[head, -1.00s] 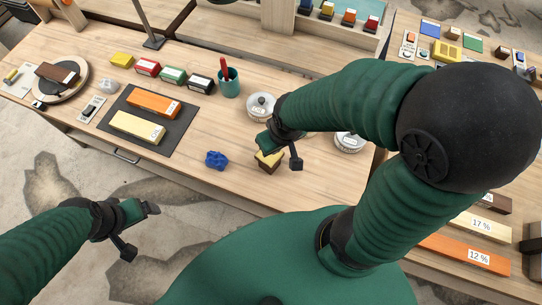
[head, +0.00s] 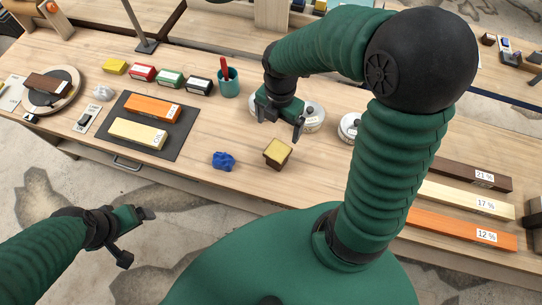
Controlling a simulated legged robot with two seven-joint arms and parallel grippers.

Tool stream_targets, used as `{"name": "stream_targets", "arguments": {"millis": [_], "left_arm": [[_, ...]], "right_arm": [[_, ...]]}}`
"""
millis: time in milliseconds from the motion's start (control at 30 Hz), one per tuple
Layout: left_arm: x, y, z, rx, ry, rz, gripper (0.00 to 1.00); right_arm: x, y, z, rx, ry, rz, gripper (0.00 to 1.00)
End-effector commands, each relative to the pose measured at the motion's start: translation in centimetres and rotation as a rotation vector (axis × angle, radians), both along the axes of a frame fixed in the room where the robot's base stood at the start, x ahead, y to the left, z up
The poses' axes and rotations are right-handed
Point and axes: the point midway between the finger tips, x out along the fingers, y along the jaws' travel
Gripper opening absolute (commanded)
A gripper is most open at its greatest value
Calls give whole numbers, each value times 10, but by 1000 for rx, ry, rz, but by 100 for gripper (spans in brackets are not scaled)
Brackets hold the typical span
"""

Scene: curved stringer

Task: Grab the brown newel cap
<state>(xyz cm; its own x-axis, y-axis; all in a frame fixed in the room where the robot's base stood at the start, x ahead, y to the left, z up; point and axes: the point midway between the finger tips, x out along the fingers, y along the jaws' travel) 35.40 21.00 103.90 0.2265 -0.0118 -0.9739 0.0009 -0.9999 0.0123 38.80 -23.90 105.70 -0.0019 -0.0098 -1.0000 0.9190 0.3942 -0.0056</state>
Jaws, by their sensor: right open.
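A small block with brown sides and a yellowish top (head: 277,153), which looks like the brown newel cap, sits near the front edge of the workbench. My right gripper (head: 281,120) is open and empty, its fingers pointing down. In the picture it is just above the cap, and a gap shows between them. I cannot tell its exact height over the bench. My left gripper (head: 138,237) is open and empty, off the front of the bench at lower left.
A crumpled blue lump (head: 223,161) lies left of the cap. Round tins (head: 313,117) stand behind and right of it. A dark mat (head: 184,143) holds an orange bar and a cream bar. A green cup (head: 229,83) stands farther back. Labelled bars (head: 464,236) lie at right.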

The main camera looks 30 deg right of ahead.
Motion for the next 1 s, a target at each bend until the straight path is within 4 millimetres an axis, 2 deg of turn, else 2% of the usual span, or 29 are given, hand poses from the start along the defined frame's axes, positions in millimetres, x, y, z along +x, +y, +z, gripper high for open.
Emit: {"name": "stream_targets", "arguments": {"millis": [400, 633, 833, 1000], "left_arm": [[0, -1, -19, 0, 0, -1, 87], [0, 0, -21, 0, 0, -1, 87], [0, 0, -23, 0, 0, 0, 87], [0, -1, -23, 0, 0, -1, 87]], "right_arm": [[0, 3, -99, -1, 6, 6, 93], [1, 6, -124, -4, 4, 4, 93], [4, 6, -160, -2, 5, 4, 93], [4, 4, -167, -3, 1, 2, 93]]}}
